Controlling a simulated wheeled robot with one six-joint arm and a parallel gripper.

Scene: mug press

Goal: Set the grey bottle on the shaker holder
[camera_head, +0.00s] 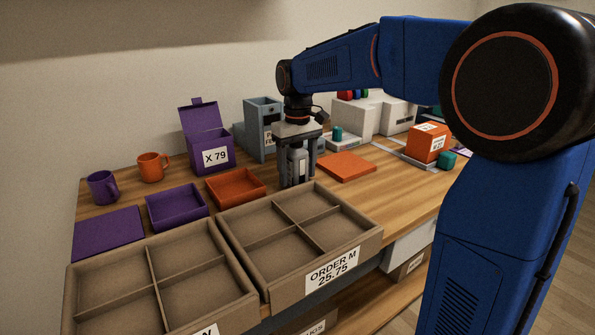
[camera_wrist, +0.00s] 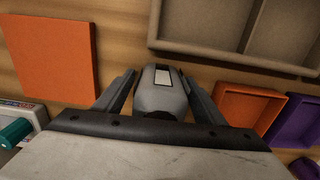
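The grey bottle (camera_wrist: 160,98) stands on the wooden table, between the two fingers of my gripper (camera_wrist: 160,80). In the wrist view a narrow gap shows between it and each finger, so my gripper looks open around it. In the head view my gripper (camera_head: 297,178) points straight down over the bottle (camera_head: 297,163), whose lower part shows between the fingers. A small pale device with a teal cylinder (camera_head: 338,134) stands behind and right of my gripper; it also shows in the wrist view (camera_wrist: 15,133). I cannot tell for sure whether it is the shaker holder.
An orange mat (camera_head: 346,166) lies right of my gripper, an orange tray (camera_head: 235,186) left. The compartment tray marked ORDER M (camera_head: 360,247) stands close in front. A purple box (camera_head: 205,150), a grey-blue dispenser (camera_head: 260,130) and a white machine (camera_head: 375,115) stand behind.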

